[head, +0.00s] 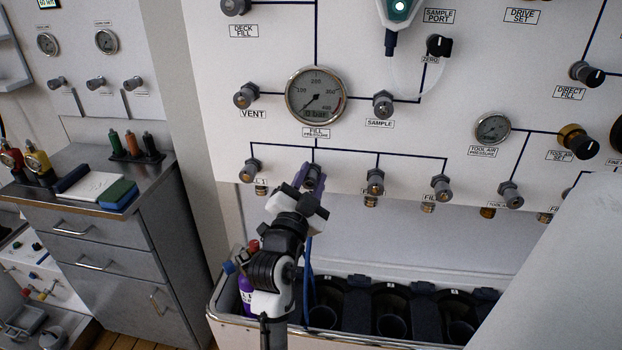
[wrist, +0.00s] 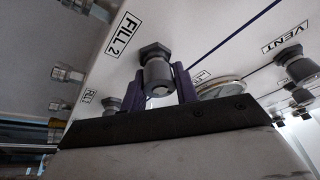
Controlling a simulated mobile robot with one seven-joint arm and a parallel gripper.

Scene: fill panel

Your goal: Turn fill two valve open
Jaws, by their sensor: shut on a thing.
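The fill two valve is a grey knob with a hex collar on the white panel, beside the "FILL 2" label in the wrist view (wrist: 157,72). In the head view the same fill two valve (head: 313,174) is second from the left in the lower row, under the fill pressure gauge (head: 316,96). My gripper (head: 311,180) reaches up to it from below, with purple fingers on both sides of the knob. In the wrist view my gripper (wrist: 160,88) is shut on the knob. The head view hides this valve's label behind my gripper.
The fill 1 valve (head: 250,170) is close on the left and another fill valve (head: 375,182) on the right. Below the panel is a metal-rimmed trough (head: 400,338) with dark cylinder holders. A steel drawer cabinet (head: 110,215) stands at the left.

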